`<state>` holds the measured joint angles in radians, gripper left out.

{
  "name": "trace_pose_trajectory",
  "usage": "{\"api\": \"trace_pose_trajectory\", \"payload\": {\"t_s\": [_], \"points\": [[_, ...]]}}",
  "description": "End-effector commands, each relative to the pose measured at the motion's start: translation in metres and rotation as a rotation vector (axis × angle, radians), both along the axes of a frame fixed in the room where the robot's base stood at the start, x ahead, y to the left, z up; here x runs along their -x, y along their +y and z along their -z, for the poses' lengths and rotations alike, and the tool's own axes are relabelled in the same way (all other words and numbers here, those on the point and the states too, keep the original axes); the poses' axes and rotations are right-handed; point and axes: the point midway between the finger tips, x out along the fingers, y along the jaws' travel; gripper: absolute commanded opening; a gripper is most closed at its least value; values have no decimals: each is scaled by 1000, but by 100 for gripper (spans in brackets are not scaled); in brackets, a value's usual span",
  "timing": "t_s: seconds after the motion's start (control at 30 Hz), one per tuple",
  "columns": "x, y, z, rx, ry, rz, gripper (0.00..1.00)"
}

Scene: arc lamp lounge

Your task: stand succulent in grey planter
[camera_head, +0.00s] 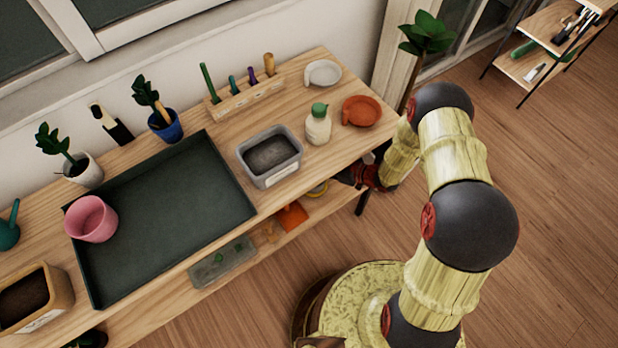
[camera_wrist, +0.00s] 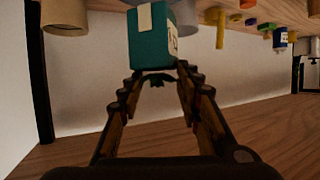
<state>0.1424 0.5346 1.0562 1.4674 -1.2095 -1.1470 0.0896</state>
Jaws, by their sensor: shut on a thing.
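The grey planter (camera_head: 252,169) is a rectangular box with dark soil and a pale label, upright on the table in the head view. My gripper (camera_head: 352,178) is low beside the table's right end, below the tabletop, partly hidden by its edge. A teal carton (camera_wrist: 150,45) with a label shows just beyond the fingertips.
The table (camera_head: 215,122) also bears a dark tray (camera_head: 170,200), pink pot (camera_head: 92,220), white bottle (camera_head: 318,128) and orange saucer (camera_head: 361,111). The bottle stands close to the planter's right. The lower shelf holds a clear tub (camera_head: 222,264). Open floor (camera_head: 560,170) lies right.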

Motion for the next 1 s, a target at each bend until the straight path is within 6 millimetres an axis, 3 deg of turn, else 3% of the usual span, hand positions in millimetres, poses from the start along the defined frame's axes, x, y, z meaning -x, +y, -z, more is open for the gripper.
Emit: {"api": "trace_pose_trajectory", "payload": {"t_s": [0.23,0.63,1.0], "points": [[0,0,46,0,1,0,0],[1,0,91,1,1,1,0],[0,0,94,0,0,1,0]]}}
